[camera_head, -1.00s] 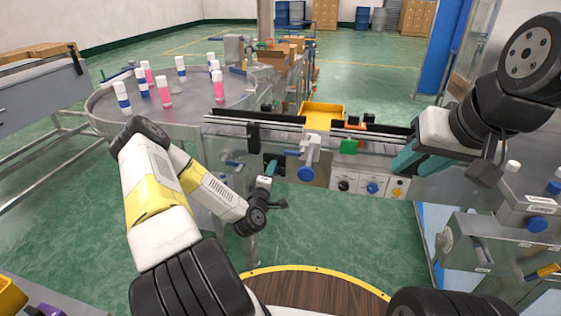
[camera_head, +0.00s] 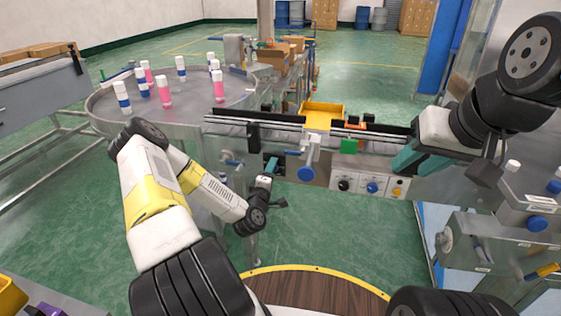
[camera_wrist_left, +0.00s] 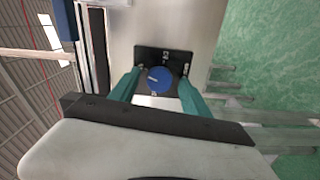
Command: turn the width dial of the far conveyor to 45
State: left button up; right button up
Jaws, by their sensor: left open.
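The width dial (camera_wrist_left: 158,79) is a round blue knob with a white pointer mark on a black plate (camera_wrist_left: 145,54) in the left wrist view. Its pointer is toward the left of that picture; the scale marks are too small to read. My left gripper (camera_wrist_left: 160,84) is open, with one teal finger on each side of the dial; I cannot tell whether they touch it. In the head view my left gripper (camera_head: 270,168) is at the conveyor's (camera_head: 222,129) front side, and the dial is not clearly seen. My right gripper (camera_head: 407,158) is by the conveyor's right end, its finger gap unclear.
A blue knob (camera_head: 306,174) on a bracket and a control panel (camera_head: 358,185) sit right of my left gripper. A round table (camera_head: 105,104) with several white-capped bottles stands behind left. A yellow tray (camera_head: 322,109) lies behind the conveyor. Green floor is open below.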

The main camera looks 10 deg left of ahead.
pick_arm(q)
jog(key=s, duration=0.7)
jog(key=shift+s+a, duration=0.15)
jog(key=shift+s, duration=0.25)
dwell(1.0)
